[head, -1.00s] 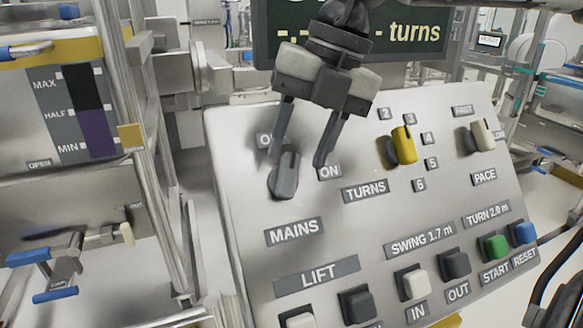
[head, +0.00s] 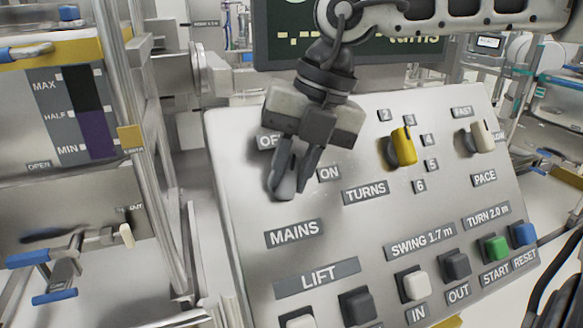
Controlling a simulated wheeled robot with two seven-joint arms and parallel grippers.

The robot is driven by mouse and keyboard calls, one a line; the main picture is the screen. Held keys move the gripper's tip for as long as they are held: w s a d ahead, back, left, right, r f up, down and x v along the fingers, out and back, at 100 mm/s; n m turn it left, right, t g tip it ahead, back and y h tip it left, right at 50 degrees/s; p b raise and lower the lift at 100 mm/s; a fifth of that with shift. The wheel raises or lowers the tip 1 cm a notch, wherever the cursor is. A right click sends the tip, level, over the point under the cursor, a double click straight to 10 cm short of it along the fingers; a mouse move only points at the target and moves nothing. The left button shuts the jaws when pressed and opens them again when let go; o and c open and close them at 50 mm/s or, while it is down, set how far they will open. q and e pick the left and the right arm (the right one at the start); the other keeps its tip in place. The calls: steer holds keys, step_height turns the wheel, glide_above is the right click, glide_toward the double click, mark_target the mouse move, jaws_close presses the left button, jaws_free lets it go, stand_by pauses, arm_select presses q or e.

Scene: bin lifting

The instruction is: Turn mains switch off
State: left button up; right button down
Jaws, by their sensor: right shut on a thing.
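The grey mains switch (head: 286,188) sits on the sloped metal panel above the MAINS label (head: 294,232). The ON label (head: 329,173) is to its upper right, and the OFF label (head: 267,142) is partly hidden behind my right gripper. My right gripper (head: 294,184) reaches down from above and is shut on the mains switch, its fingers covering most of the knob. Which way the knob points is hard to tell behind the fingers. My left gripper is not in view.
The yellow TURNS knob (head: 402,148) and the cream PACE knob (head: 482,137) stand to the right. Push buttons, including a green START button (head: 496,247), line the panel's lower edge. A dark display (head: 275,35) is behind my arm. Metal rails (head: 150,190) stand at left.

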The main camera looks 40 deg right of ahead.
mark_target(289, 177)
steer(key=shift+w+a+n+g+h+b, duration=0.1)
steer(key=shift+n+g+h+b, duration=0.4)
steer(key=shift+n+h, duration=0.55)
steer(key=shift+a+n+h+b, duration=0.1)
steer(key=shift+n+h+b, duration=0.25)
steer(key=shift+n+h, duration=0.25)
steer(key=c, duration=1.2)
jaws_free()
steer(key=shift+c, duration=0.2)
step_height(289, 177, up, 16)
steer(key=p, duration=0.2)
steer(key=shift+s+a, duration=0.15)
steer(key=shift+s, duration=0.15)
